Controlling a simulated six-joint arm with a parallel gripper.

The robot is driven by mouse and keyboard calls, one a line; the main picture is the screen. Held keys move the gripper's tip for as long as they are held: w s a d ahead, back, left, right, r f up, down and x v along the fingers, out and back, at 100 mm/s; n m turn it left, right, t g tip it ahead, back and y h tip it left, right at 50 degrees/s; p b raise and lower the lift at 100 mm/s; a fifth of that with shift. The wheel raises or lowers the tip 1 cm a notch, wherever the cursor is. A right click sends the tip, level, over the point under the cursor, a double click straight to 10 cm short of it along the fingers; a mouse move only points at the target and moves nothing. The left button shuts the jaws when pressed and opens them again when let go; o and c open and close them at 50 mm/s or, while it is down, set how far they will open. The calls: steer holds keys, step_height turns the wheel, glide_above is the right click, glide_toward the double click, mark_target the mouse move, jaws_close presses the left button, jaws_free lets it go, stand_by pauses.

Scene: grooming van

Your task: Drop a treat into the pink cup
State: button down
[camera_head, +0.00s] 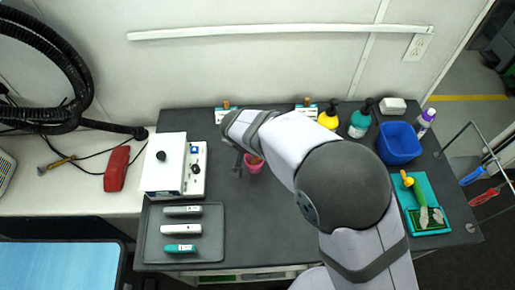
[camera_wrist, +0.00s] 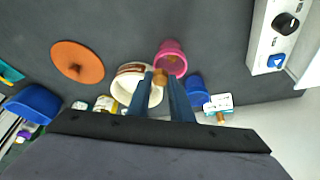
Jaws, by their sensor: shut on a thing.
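The pink cup (camera_head: 254,167) stands on the dark grey tabletop, partly covered by my arm in the head view. The wrist view shows the cup (camera_wrist: 172,62) just past my fingertips, its open mouth visible. My gripper (camera_wrist: 161,81) is shut on a small brown treat (camera_wrist: 160,76) held at the fingertips. In the wrist view the treat overlaps the near left edge of the cup; I cannot tell the height between them. A white bowl (camera_wrist: 128,92) with a brown band lies left of the fingers, and a blue cup (camera_wrist: 196,92) to the right.
A white box with knobs (camera_head: 165,168) and a grey tray (camera_head: 210,247) with clippers are at the left. A blue bin (camera_head: 400,142), bottles (camera_head: 360,122) and a teal tray (camera_head: 437,196) are at the right. An orange disc (camera_wrist: 77,62) lies flat. The front middle tabletop is clear.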

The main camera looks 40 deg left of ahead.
steer(key=shift+f+b, duration=0.35)
steer(key=shift+f, duration=0.95)
steer(key=c, duration=1.5)
jaws_free()
steer(key=shift+r, duration=0.15)
steer(key=b+v, duration=0.2)
steer(key=v, duration=0.5)
steer(key=shift+b, duration=0.35)
